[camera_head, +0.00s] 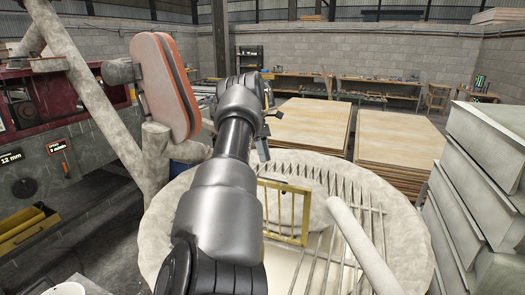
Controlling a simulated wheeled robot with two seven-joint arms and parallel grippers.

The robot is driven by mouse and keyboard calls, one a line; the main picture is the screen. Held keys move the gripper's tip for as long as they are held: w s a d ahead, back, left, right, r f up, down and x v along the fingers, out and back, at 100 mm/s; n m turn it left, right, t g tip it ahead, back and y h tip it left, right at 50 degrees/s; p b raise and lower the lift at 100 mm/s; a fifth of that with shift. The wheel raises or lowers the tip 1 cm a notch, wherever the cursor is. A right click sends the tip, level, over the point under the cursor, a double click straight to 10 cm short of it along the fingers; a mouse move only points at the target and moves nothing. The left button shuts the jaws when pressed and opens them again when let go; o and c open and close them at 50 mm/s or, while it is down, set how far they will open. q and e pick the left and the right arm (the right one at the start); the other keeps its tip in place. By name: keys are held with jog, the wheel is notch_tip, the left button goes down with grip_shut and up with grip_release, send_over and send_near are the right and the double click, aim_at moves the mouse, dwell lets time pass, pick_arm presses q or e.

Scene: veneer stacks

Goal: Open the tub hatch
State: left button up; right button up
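The tub (160,232) is a wide, round, pale, rough vessel below and ahead of me, with metal bars across its top. A yellow frame with bars, apparently the hatch (306,215), stands out among the grey bars in the middle of the tub. I cannot tell whether it is flat or tilted. My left arm reaches over the tub and hides part of its left side. My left gripper (263,138) is above the tub's far rim, beyond and above the hatch and apart from it. The arm partly hides the gripper, so its opening is unclear. My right gripper is not in view.
A pale pipe (362,245) slants over the tub's right side. Stacked grey slabs (470,185) stand close on the right. A red belt-guard shape (160,88) rises left of my arm. Veneer stacks (310,122) lie behind the tub.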

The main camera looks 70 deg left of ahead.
pick_arm(q)
jog(key=shift+v, duration=1.35)
